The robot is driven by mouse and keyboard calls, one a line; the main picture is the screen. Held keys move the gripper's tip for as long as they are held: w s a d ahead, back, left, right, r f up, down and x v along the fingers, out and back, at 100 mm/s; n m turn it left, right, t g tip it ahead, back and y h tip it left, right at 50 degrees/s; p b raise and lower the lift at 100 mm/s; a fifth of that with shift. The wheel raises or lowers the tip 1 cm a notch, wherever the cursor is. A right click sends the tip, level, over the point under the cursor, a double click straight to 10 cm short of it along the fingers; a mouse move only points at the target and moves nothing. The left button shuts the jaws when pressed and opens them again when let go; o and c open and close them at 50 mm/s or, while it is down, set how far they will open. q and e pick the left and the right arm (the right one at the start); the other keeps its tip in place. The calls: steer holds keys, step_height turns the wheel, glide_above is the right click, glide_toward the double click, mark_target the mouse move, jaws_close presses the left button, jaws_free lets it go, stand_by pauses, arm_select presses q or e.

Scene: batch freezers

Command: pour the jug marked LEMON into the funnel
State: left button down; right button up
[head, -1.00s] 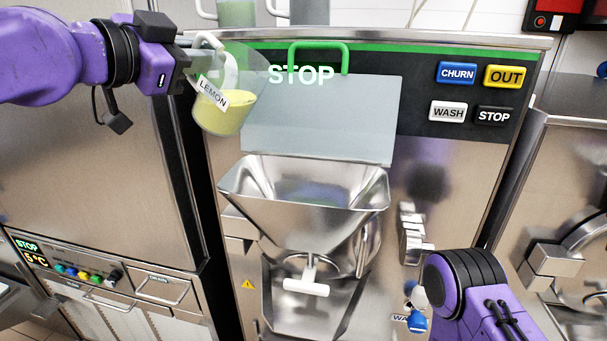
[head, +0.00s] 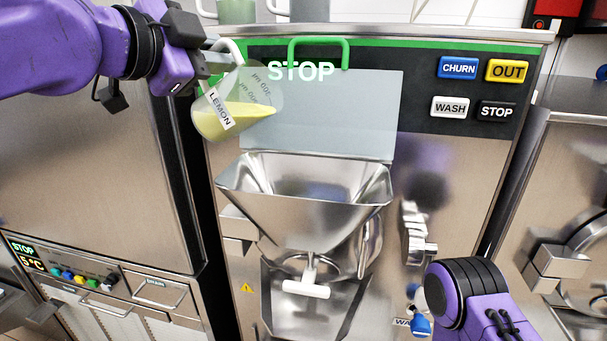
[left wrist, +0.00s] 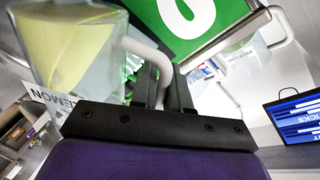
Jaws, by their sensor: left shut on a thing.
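The LEMON jug (head: 241,107) is clear, with pale yellow liquid inside and a white label reading LEMON. My left gripper (head: 218,62) is shut on its white handle. The jug is strongly tilted to the right, with the liquid near its lip, above and left of the funnel. No stream is seen. The jug also shows in the left wrist view (left wrist: 72,45), with the gripper (left wrist: 150,85) at its handle. The steel funnel (head: 305,195) is a wide open hopper on the machine front, and no yellow shows in it. My right arm is at the lower right; its fingers are hidden.
A clear raised panel (head: 320,115) with a green handle (head: 318,42) stands behind the funnel. Buttons CHURN, OUT, WASH and STOP (head: 495,111) are at upper right. Other jugs (head: 236,10) stand on top of the machine. A second machine stands left.

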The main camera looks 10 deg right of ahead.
mark_target(263, 66)
arm_select(q)
steer(key=shift+s+d+m, duration=0.25)
steer(key=shift+d+m, duration=0.2)
steer(key=shift+m, duration=0.15)
steer(key=shift+s+d+m+y, duration=0.15)
steer(key=shift+m+y, duration=0.15)
steer(key=shift+d, duration=0.2)
steer(key=shift+s+d+b, duration=0.2)
steer(key=shift+b, duration=0.1)
steer(key=shift+s+d+f+m+b, duration=0.2)
steer(key=shift+s+d+m+b, duration=0.25)
steer(key=shift+d, duration=0.3)
steer(key=shift+s+d+m, duration=0.15)
steer(key=shift+d+m, duration=0.2)
steer(key=shift+d, duration=0.05)
steer(key=shift+s+d+f+m+y+b, duration=0.2)
steer(key=shift+d+m+b, duration=0.15)
steer(key=shift+m+b, duration=0.1)
steer(key=shift+s+d+f+m+y+b, duration=0.2)
steer(key=shift+d+m+b, duration=0.1)
steer(key=shift+m, duration=0.15)
stand_by(0.4)
steer(key=shift+s+d+r+m+t, duration=0.15)
steer(key=shift+s+d+m, duration=0.05)
steer(key=shift+d+m, duration=0.15)
steer(key=shift+s+d+r+m+t, duration=0.15)
steer(key=shift+d+m, duration=0.1)
steer(key=shift+d, duration=0.1)
stand_by(0.4)
